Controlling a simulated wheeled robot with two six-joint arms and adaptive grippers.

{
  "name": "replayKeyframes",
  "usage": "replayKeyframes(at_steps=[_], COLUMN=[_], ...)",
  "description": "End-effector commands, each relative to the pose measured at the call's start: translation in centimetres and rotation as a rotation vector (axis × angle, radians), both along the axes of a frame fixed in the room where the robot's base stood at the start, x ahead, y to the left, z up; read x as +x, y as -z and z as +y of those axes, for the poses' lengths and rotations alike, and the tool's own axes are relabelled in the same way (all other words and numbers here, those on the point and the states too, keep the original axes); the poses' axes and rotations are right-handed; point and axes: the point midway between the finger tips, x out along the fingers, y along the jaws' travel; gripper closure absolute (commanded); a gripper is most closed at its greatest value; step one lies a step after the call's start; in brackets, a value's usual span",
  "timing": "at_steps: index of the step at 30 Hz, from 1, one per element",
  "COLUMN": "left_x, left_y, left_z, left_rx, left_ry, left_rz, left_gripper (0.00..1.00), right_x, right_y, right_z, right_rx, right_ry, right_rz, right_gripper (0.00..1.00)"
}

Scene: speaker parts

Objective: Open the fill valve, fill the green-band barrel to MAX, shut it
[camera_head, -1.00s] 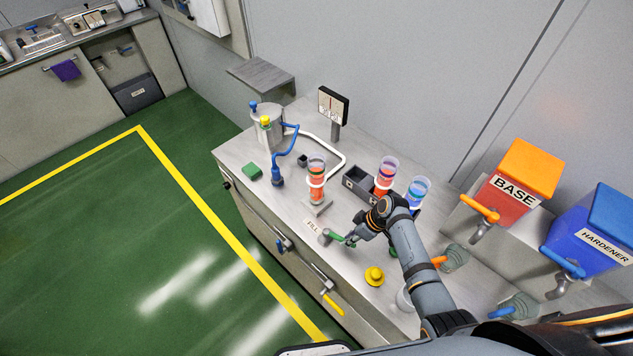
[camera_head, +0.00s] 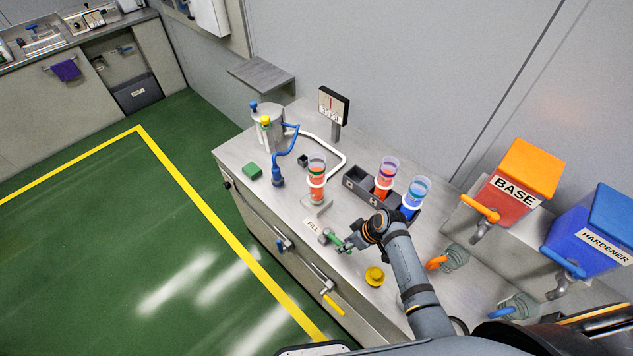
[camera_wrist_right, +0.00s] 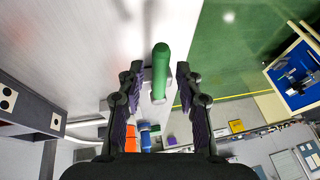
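The fill valve's green handle (camera_head: 331,237) sits at the front of the bench beside the FILL label. The handle also shows in the right wrist view (camera_wrist_right: 160,72), between the spread fingers. My right gripper (camera_head: 349,243) is open around it, with gaps visible on both sides. A clear barrel (camera_head: 317,182) with orange-red contents and a white ring stands upright on a small metal stand behind the valve. A greenish band shows faintly near its top; its MAX mark is too small to read. My left gripper is not in view.
Two more barrels, one red (camera_head: 384,180) and one blue (camera_head: 414,196), stand in a dark rack (camera_head: 356,187). A yellow knob (camera_head: 375,276) is near my right arm. BASE (camera_head: 522,180) and HARDENER (camera_head: 593,235) tanks stand right. A gauge (camera_head: 333,104) stands behind.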

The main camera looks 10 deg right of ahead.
Motion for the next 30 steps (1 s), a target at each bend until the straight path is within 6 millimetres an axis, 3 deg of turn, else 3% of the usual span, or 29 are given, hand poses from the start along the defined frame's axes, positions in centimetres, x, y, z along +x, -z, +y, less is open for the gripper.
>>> replayKeyframes(at_steps=[11,30], left_x=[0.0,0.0], left_y=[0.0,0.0], left_z=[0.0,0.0], left_rx=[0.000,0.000], left_ry=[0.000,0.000], left_rz=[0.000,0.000], left_gripper=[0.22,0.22], right_x=[-0.2,-3.5], right_y=[0.0,0.0], right_z=[-0.2,-3.2], right_rx=[-0.001,-0.002], right_ry=[-0.002,-0.003], right_rz=[0.000,-0.001], right_gripper=[0.56,0.56])
